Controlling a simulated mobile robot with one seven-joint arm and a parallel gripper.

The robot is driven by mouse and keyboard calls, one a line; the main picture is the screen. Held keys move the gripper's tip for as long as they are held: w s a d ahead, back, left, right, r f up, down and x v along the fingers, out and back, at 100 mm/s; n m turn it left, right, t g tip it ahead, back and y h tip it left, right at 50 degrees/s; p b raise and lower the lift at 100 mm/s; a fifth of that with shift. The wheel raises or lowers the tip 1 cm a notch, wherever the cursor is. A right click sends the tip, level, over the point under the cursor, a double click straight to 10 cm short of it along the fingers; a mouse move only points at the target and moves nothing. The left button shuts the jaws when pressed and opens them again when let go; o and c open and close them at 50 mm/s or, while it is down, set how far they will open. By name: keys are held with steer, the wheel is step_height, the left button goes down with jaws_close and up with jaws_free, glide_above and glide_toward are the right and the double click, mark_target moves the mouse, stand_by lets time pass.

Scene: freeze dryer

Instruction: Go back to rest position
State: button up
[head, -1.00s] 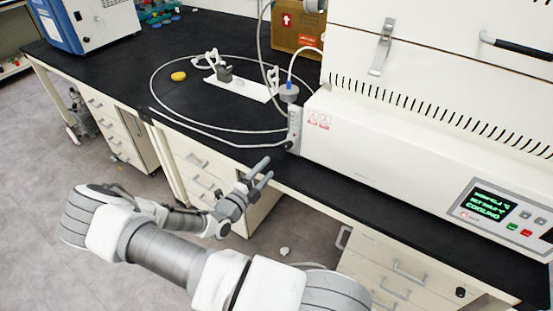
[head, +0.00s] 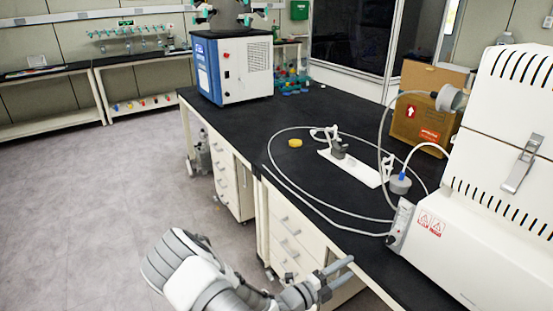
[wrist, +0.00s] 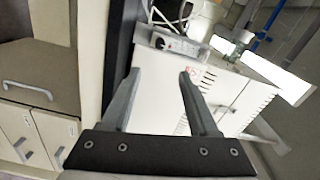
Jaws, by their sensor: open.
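My gripper (head: 336,272) is at the bottom of the head view, in front of the bench edge and its drawers. Its two fingers stand apart with nothing between them. In the wrist view my gripper (wrist: 158,95) is also open and empty, with the white freeze dryer (wrist: 160,108) beyond its fingers. In the head view the freeze dryer (head: 470,235) stands on the bench at the right. My arm comes up from the bottom of the head view, and part of it is cut off by the frame.
The black bench (head: 245,120) carries a white stand (head: 350,168), a looped hose, a yellow object (head: 295,143), a cardboard box (head: 425,110) and a blue and white machine (head: 235,70). Drawers (head: 290,235) are under the bench. The grey floor (head: 100,200) at left is clear.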

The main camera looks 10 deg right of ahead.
steer(key=s+a+r+n+y, duration=0.4)
steer(key=s+r+n+y, duration=0.1)
steer(key=r+n, duration=0.4)
steer(key=s+a+r+n+y, duration=0.5)
steer(key=s+r+n, duration=0.3)
steer(key=r+n, duration=0.2)
steer(key=s+a+r+n+g+y, duration=0.1)
steer(key=s+a+r+n+y, duration=0.4)
steer(key=r+n, duration=0.5)
step_height(320, 180, up, 3)
steer(key=shift+s+f+y, duration=0.15)
steer(key=shift+s+y, duration=0.65)
steer(key=shift+s, duration=0.05)
steer(key=shift+a, duration=0.1)
steer(key=shift+w, duration=0.1)
steer(key=shift+c, duration=0.9)
